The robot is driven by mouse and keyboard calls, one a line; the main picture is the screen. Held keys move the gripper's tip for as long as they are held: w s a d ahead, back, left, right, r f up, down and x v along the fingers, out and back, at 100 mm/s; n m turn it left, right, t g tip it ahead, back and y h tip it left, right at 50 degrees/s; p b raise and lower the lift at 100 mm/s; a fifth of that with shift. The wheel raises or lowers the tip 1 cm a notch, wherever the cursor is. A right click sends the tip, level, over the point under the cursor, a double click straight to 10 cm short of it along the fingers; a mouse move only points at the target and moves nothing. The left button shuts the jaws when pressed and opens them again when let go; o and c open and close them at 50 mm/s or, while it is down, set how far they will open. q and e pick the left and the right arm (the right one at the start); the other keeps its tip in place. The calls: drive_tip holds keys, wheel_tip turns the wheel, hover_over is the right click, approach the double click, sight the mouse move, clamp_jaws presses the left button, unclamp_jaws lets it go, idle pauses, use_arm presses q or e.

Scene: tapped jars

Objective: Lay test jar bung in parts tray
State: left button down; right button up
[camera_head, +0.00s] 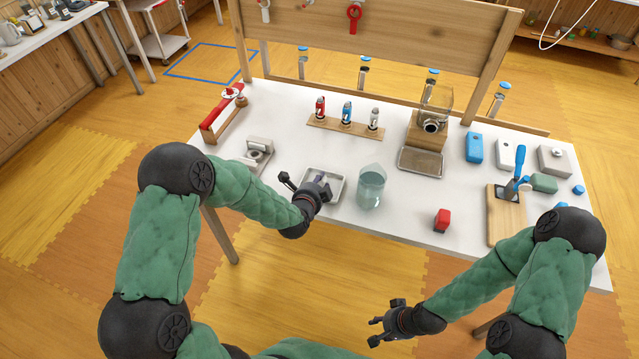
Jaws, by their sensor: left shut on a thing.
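The parts tray looks to be the small pale tray (339,194) at the front of the white table, left of the glass beaker. My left gripper (317,186) is at the tray's left side, over its inside, and covers part of it. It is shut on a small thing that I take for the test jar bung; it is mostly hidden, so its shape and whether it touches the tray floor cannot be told. The test jar seems to be the clear jar (437,101) on a wooden stand. My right gripper (375,331) is open and empty, below the table's front edge.
A beaker of water (371,188) stands close right of the tray. A red block (442,219), a wooden board (506,214) with a blue-handled tool, and a metal drip tray (420,161) lie further right. A wooden rack (345,126) with small taps is behind.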

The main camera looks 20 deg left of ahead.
use_arm(q)
drive_tip(key=c, duration=0.8)
unclamp_jaws()
drive_tip(key=shift+c, duration=0.2)
drive_tip(key=v, duration=1.2)
drive_tip(key=s+d+f+n+g+h, duration=0.1)
drive_tip(key=s+f+n+g, duration=0.3)
drive_tip(key=f, duration=0.5)
drive_tip(key=s+d+f+n+g+h, duration=0.1)
drive_tip(key=s+d+f+n+g, duration=0.3)
drive_tip(key=s+f+n, duration=0.4)
drive_tip(key=s+d+f+n+g+h, duration=0.1)
drive_tip(key=s+d+f+n+g, duration=0.2)
drive_tip(key=s+f+n, duration=0.4)
wheel_tip(320, 180, down, 3)
drive_tip(key=shift+r+n+g+h, duration=0.1)
drive_tip(key=shift+n+g+h, duration=0.2)
drive_tip(key=shift+n+g, duration=0.5)
